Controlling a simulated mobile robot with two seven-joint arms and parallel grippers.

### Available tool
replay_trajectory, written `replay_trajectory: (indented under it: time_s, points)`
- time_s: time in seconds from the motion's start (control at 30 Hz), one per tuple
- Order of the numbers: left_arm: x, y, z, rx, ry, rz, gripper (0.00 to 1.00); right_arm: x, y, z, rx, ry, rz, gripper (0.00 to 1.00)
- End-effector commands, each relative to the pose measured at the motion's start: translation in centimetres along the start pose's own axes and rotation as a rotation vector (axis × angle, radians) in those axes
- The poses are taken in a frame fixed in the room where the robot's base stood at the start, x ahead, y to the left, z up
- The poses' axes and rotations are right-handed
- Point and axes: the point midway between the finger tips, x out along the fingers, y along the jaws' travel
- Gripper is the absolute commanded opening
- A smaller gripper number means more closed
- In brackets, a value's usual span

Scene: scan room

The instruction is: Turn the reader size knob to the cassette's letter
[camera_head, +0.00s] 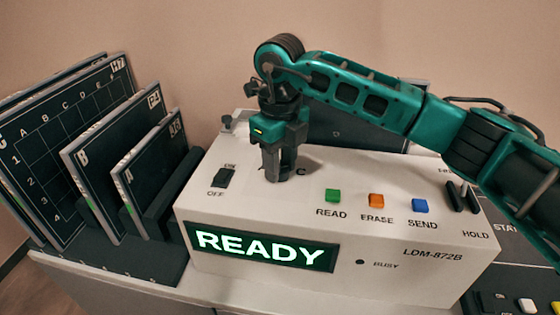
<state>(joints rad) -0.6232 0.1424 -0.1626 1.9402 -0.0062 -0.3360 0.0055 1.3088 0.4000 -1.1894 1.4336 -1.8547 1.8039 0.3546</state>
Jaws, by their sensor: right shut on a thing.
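The reader (330,215) is a white box with a lit panel (264,247) that says READY in green. My right gripper (279,174) points down at its top, between the OFF switch and the READ button. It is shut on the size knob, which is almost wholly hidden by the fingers. A letter C shows just right of the fingertips; the knob's pointer and other letters cannot be seen. Cassettes stand in a dark rack (125,262) on the left: a small one (150,170) marked A, a middle one (112,160) marked B, and a large gridded one (60,150).
The reader's top has an on/off switch (222,179), a green READ button (333,195), an orange ERASE button (376,200), a blue SEND button (420,205) and dark HOLD levers. My right arm crosses above its right side. Another dark panel lies at the lower right.

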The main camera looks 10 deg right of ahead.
Motion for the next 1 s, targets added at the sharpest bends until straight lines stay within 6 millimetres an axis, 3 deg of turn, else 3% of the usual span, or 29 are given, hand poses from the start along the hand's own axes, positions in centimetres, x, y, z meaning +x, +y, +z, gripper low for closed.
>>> replay_trajectory:
  time_s: [0.23, 0.63, 1.0]
  points:
    - [0.0, 0.0, 0.0, 0.000, 0.000, -0.001, 0.43, 0.0, 0.0, 0.0, 0.000, -0.001, 0.000, 0.06]
    - [0.2, 0.0, 0.3, 0.000, 0.000, -0.001, 0.43, 0.0, 0.0, 0.0, -0.077, -0.002, -0.001, 0.05]
    - [0.8, 0.6, 1.0, -0.005, -0.006, 0.013, 0.43, 0.0, 0.0, 0.1, -0.374, -0.003, -0.002, 0.05]
